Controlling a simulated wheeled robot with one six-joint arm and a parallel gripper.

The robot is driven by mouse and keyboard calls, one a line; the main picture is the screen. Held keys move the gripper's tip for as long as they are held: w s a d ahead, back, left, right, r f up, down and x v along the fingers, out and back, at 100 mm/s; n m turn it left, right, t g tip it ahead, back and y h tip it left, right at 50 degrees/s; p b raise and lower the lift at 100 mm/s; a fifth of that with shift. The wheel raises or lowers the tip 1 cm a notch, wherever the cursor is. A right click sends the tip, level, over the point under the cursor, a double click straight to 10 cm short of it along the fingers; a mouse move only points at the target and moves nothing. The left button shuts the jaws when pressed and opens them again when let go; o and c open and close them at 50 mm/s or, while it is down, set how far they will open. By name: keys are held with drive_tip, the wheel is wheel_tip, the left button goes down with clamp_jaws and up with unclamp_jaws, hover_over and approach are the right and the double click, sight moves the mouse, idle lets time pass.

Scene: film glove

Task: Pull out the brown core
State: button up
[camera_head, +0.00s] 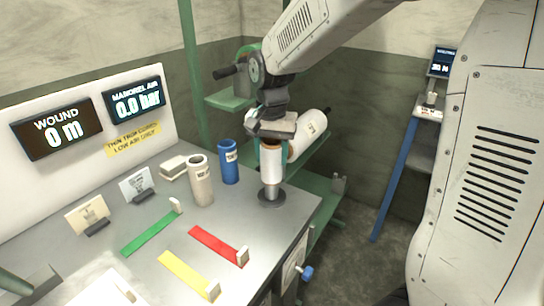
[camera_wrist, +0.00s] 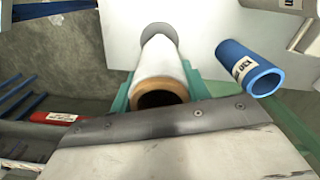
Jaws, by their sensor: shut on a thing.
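A white film roll (camera_head: 271,166) stands upright on a post with a round grey base (camera_head: 272,196) near the table's right edge. The brown core (camera_wrist: 158,82) shows as a ring at the roll's top end in the wrist view, with a dark hole inside. My gripper (camera_head: 271,149) points down over the roll from above. Its teal fingers lie on both sides of the roll's upper end and are shut on it. The wrist view shows the white side of the roll (camera_wrist: 161,58) running down to the grey base. The core inside the roll is hidden.
A blue tube (camera_head: 228,162) and a beige tube (camera_head: 201,182) stand left of the roll. Green (camera_head: 150,230), red (camera_head: 215,245) and yellow (camera_head: 187,274) strips lie in front. Another white roll (camera_head: 308,133) is behind. A blue-legged stand (camera_head: 393,180) is at right.

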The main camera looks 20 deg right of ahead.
wheel_tip(320, 180, up, 7)
idle(1.5)
drive_tip(key=shift+r, duration=0.1)
wheel_tip(320, 180, up, 3)
drive_tip(key=shift+f, duration=0.1)
idle(0.6)
drive_tip(key=shift+d, duration=0.15)
